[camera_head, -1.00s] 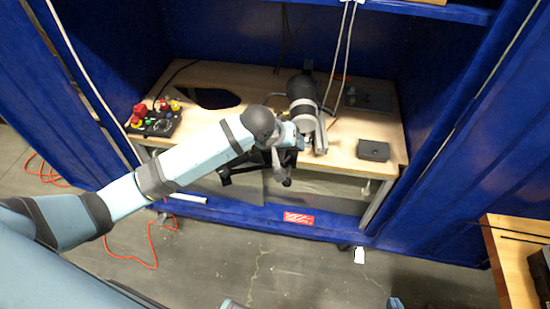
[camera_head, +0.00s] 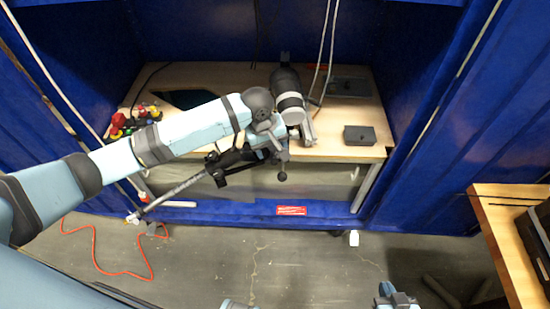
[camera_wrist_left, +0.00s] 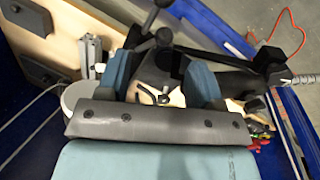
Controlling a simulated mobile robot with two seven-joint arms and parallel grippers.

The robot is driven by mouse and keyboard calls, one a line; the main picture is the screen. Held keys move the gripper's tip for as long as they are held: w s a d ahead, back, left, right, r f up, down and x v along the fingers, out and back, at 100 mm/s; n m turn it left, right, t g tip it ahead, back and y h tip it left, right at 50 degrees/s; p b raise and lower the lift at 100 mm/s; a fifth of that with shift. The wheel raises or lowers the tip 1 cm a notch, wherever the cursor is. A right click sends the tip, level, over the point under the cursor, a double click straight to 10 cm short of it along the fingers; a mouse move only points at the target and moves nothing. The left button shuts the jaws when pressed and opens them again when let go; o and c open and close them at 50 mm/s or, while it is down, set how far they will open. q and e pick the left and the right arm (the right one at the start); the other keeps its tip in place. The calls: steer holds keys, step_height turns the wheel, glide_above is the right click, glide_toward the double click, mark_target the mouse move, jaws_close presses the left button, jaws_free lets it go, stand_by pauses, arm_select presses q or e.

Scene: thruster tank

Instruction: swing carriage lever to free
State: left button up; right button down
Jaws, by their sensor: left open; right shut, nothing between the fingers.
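My left gripper (camera_head: 272,138) is at the black carriage bracket (camera_head: 222,166) by the tank's front edge. In the left wrist view its two blue fingers (camera_wrist_left: 160,68) stand apart, with black carriage parts between and beyond them. A black ball-ended lever (camera_wrist_left: 163,37) rises close to the fingertips; a black knob also shows below the gripper in the head view (camera_head: 282,176). I cannot tell whether the fingers touch the lever. A grey shaft (camera_head: 180,187) runs from the bracket down to the left. My right gripper (camera_head: 394,297) is low in the picture, shut and empty, far from the carriage.
A black cylinder with a grey band (camera_head: 288,98) lies behind my left gripper. Blue walls flank both sides. An orange cable (camera_head: 95,265) lies on the floor.

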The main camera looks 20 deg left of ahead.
mark_target(275, 159)
arm_select(q)
steer(key=f, duration=0.4)
steer(key=d+f, duration=0.1)
steer(key=f, duration=0.1)
steer(key=shift+w, duration=0.35)
steer(key=shift+c, duration=0.3)
